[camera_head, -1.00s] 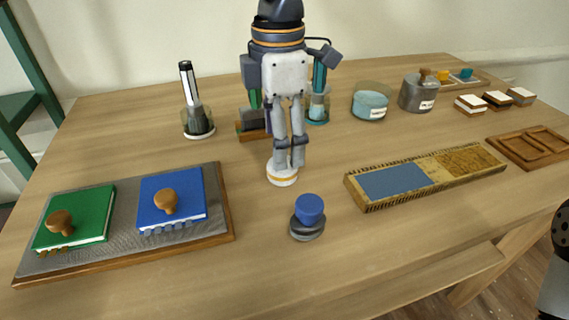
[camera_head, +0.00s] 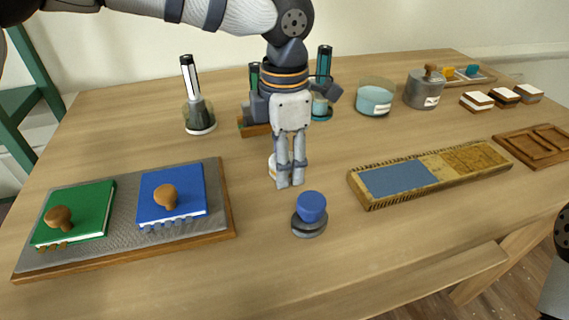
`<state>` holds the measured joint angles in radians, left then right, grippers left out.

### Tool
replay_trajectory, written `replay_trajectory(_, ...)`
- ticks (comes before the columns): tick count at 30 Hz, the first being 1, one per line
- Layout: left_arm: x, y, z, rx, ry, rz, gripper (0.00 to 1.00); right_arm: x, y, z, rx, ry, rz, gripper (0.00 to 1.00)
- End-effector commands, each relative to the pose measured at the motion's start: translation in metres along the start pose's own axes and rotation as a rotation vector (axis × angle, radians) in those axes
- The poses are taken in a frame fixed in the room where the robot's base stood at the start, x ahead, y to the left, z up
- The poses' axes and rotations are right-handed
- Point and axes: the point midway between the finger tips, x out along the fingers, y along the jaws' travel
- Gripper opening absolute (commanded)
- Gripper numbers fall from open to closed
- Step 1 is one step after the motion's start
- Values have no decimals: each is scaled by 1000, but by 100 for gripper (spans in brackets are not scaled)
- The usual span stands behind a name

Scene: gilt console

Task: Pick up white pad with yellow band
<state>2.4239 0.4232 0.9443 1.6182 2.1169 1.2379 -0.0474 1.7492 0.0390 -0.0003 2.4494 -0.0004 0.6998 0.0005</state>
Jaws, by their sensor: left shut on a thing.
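The white pad with yellow band (camera_head: 272,166) shows only in part on the table's middle, behind the fingers of my left gripper (camera_head: 290,182). Its visible edge is white with a thin yellow stripe. My left gripper points down from above and is shut on the pad. The fingers hide most of it, so I cannot tell whether it is clear of the table. My right gripper is out of view; only a piece of my right arm shows at the right edge.
A blue knob on dark discs (camera_head: 310,212) stands close in front. A grey board (camera_head: 120,212) with green and blue books lies left. A long wooden block (camera_head: 430,175) with a blue panel lies right. Glass jars and a wooden rack stand behind. The front table strip is clear.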

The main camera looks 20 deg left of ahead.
Motion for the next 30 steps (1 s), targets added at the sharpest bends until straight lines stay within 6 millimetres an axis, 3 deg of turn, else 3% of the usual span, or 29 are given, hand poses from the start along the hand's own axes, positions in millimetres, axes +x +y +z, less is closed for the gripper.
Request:
replay_trajectory(5, -6, 0, 0, -1, -1, 1, 24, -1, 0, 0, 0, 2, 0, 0)
replay_trajectory(9, -39, -2, 2, 1, -5, 4, 24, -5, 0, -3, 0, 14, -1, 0)
replay_trajectory(15, -97, -50, 13, 4, -6, 10, 24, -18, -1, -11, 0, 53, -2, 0)
replay_trajectory(22, -122, -112, 28, 4, -1, 5, 24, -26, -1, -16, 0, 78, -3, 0)
replay_trajectory(30, -130, -136, 34, 0, 1, -1, 24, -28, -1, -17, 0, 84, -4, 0)
